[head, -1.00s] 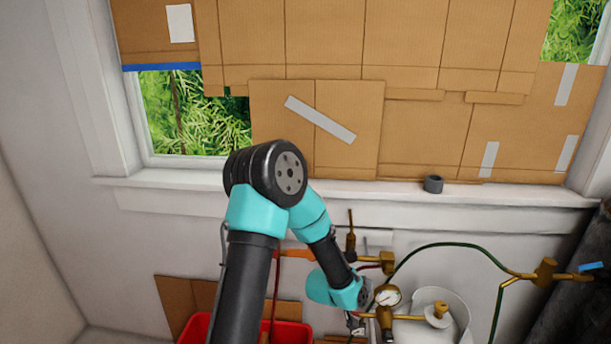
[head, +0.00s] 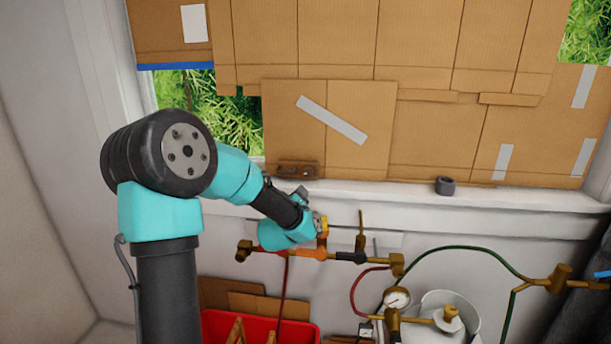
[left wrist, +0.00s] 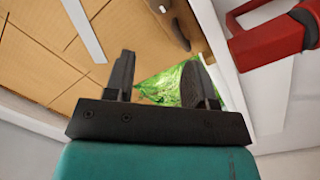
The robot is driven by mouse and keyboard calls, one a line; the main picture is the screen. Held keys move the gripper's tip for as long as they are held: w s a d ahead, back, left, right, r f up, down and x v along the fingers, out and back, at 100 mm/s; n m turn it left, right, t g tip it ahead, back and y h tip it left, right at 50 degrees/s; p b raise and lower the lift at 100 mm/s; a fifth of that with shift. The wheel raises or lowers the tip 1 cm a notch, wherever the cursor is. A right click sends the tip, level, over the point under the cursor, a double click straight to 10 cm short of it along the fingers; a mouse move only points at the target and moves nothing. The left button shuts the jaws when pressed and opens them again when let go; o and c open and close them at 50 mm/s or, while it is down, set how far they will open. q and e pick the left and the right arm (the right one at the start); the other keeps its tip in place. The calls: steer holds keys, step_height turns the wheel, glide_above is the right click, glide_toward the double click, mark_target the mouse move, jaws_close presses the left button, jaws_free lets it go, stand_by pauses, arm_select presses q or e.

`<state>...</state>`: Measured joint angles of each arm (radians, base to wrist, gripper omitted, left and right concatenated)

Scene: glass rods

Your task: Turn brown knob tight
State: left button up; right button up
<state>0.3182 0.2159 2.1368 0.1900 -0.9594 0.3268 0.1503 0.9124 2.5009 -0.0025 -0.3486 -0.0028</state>
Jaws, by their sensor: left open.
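Several brass-brown valve parts show in the head view: a fitting (head: 244,250) at the left end of the torch assembly, an upright stem (head: 361,228) right of my wrist, and a round knob (head: 451,314) by the white tank. I cannot tell which is the brown knob. My left gripper (left wrist: 158,70) is open and empty in the left wrist view, with cardboard and green foliage beyond its fingers. In the head view my left wrist is above the torch assembly, below the sill; its fingers are not clear there. My right gripper is not in view.
A pressure gauge (head: 397,298) and white tank (head: 434,302) stand at lower right, with a green hose (head: 470,249). A red bin (head: 305,335) is below. A grey ring (head: 445,186) and small brown item (head: 297,168) are at the sill. The wall at left is clear.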

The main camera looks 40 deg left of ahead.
mark_target(308, 174)
arm_select(q)
steer(key=x, duration=1.7)
steer(key=shift+w, duration=0.2)
steer(key=c, duration=0.6)
steer(key=shift+c, duration=0.2)
